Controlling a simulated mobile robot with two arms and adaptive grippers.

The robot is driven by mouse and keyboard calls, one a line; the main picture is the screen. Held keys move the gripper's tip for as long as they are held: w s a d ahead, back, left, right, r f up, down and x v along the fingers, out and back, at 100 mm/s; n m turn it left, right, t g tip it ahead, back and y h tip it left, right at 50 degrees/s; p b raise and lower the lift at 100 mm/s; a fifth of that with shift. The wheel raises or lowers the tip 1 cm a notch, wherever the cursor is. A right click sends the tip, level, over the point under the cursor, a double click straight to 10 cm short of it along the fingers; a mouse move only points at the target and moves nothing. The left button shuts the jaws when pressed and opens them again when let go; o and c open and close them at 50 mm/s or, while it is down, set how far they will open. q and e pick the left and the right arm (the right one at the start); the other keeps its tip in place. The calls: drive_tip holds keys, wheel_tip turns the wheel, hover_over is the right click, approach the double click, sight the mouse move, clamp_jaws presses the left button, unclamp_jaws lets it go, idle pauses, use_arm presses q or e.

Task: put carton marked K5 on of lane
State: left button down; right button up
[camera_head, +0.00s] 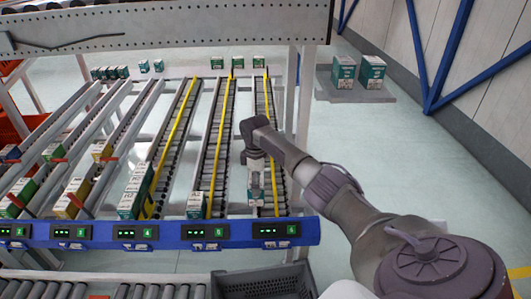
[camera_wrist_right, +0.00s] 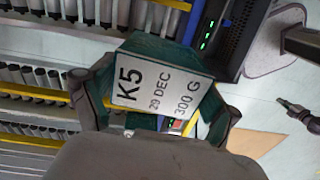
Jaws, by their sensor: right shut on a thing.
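My right gripper (camera_head: 256,163) is shut on a green and white carton (camera_wrist_right: 165,82). In the right wrist view its white label reads K5, 29 DEC, 300 G. A finger of the right gripper (camera_wrist_right: 158,108) lies along each side of the carton. In the head view the gripper is over the rightmost lane (camera_head: 265,125), above the display marked 6. The held carton (camera_head: 256,186) is partly hidden by the gripper there, and I cannot tell whether it touches the rollers. My left gripper is not in view.
Blue front rail (camera_head: 160,234) carries numbered displays. Cartons stand at the front of the neighbouring lanes, one (camera_head: 196,204) above display 5 and several (camera_head: 134,195) above display 4. Two cartons (camera_head: 372,71) stand apart at back right. A dark crate (camera_head: 262,283) is below the rail.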

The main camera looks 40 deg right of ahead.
use_arm(q)
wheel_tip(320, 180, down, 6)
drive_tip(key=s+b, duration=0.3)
drive_tip(key=b, duration=0.3)
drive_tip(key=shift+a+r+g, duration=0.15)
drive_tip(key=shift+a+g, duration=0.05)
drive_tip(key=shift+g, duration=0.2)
use_arm(e)
wheel_tip(320, 180, down, 7)
drive_tip(key=s+d, duration=0.1)
drive_tip(key=d, duration=0.2)
drive_tip(key=shift+n, duration=0.4)
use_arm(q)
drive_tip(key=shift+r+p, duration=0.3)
use_arm(e)
drive_tip(key=shift+s, duration=0.1)
drive_tip(key=o, duration=1.1)
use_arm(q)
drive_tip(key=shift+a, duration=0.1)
